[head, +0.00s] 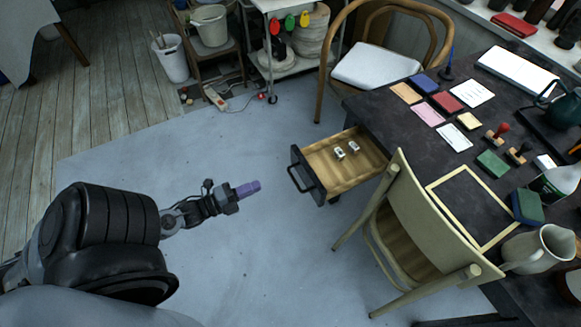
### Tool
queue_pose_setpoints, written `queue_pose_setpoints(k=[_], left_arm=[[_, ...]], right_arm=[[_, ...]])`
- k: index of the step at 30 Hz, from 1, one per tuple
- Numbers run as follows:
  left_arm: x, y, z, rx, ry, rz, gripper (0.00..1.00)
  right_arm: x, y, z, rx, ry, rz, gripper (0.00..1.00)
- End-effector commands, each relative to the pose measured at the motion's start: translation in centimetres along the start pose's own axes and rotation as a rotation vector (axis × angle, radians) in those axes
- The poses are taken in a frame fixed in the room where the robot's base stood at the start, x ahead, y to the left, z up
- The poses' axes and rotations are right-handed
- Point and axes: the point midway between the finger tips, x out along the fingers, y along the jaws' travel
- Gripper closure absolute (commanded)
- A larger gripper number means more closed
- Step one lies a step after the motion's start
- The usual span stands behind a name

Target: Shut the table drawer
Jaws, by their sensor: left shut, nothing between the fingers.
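The table drawer (322,164) stands pulled out from the left side of the dark table (375,107). It has a wooden inside, a dark front and a dark bar handle (299,179) facing left. Two small light objects (346,150) lie in it. My left gripper (256,186) is shut and empty, with purple fingertips. It is to the left of the drawer handle, apart from it, over the grey floor. My right gripper is not in view.
A pale chair (425,205) stands close in front of the drawer's right side. A wooden chair (385,62) with a light seat is behind the drawer. The table holds stamps, pads and a jug (541,248). The grey floor (225,255) left of the drawer is clear.

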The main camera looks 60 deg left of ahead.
Motion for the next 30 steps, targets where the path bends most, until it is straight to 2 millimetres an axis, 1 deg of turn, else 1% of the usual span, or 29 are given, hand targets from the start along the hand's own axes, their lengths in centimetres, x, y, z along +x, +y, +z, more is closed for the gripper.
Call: queue_pose_setpoints(k=[5,15,21,27,30], left_arm=[[1.9,0.0,0.0,0.004,0.004,-0.009,1.0],[8.1,0.1,-0.1,0.002,0.003,-0.009,1.0],[11.2,0.1,-0.1,0.002,0.003,-0.008,1.0],[13.0,0.0,-0.1,0.001,0.003,-0.005,1.0],[13.4,-0.1,-0.1,0.002,0.003,-0.004,1.0]], right_arm=[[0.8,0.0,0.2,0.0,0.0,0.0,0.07],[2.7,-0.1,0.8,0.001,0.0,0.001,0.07],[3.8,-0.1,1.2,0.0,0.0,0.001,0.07],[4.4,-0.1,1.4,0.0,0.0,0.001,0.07],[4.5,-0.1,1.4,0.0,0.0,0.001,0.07]])
